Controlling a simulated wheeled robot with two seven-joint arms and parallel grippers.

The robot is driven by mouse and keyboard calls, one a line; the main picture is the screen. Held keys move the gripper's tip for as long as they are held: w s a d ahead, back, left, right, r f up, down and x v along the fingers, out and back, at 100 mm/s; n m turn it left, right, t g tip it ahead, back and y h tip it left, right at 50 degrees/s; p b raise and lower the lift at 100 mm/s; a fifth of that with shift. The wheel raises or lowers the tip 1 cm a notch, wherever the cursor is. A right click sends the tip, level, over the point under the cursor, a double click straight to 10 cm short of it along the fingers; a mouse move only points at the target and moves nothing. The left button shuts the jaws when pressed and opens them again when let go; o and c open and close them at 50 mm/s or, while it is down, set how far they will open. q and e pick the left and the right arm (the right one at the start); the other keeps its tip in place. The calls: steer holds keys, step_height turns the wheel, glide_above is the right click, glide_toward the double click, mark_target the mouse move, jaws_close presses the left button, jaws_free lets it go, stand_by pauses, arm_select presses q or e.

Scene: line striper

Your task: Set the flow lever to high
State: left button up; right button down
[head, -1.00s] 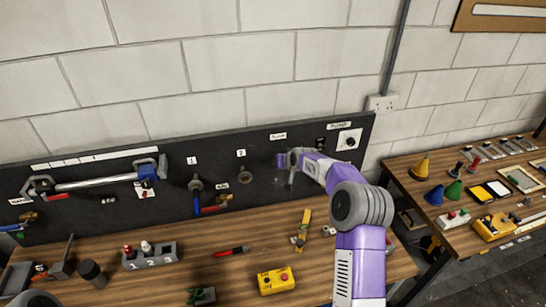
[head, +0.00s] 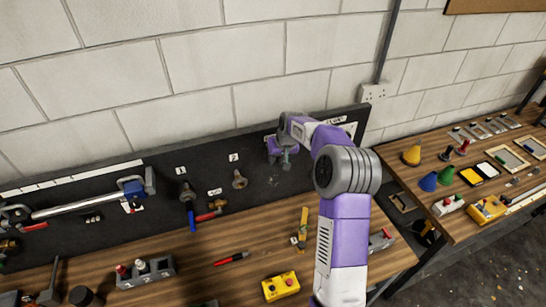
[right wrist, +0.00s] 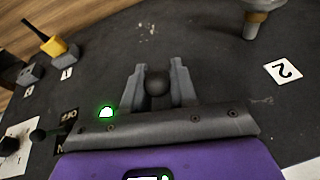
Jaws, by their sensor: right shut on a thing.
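My right gripper (head: 284,160) is at the black wall board (head: 100,190), right of the label "2" (head: 234,157). In the right wrist view its two grey fingers (right wrist: 157,80) stand on either side of a dark round knob (right wrist: 156,84) and are shut on it. The knob appears to be the end of the flow lever; the rest of the lever is hidden behind the gripper. I cannot read its markings or tell its setting. A lit green lamp (right wrist: 107,112) is beside the fingers. My left gripper is out of view.
Valve fittings (head: 188,195) and a long blue-ended bar (head: 90,203) are on the board to the left. On the bench below are a yellow box (head: 281,286), a red pen (head: 231,258) and a grey block (head: 146,274). A second bench with cones (head: 412,155) stands right.

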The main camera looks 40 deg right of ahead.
steer(key=c, duration=1)
jaws_free()
steer(key=b+v, duration=0.1)
steer(key=v, duration=0.6)
steer(key=shift+s+r, duration=0.1)
steer(key=shift+r, duration=0.15)
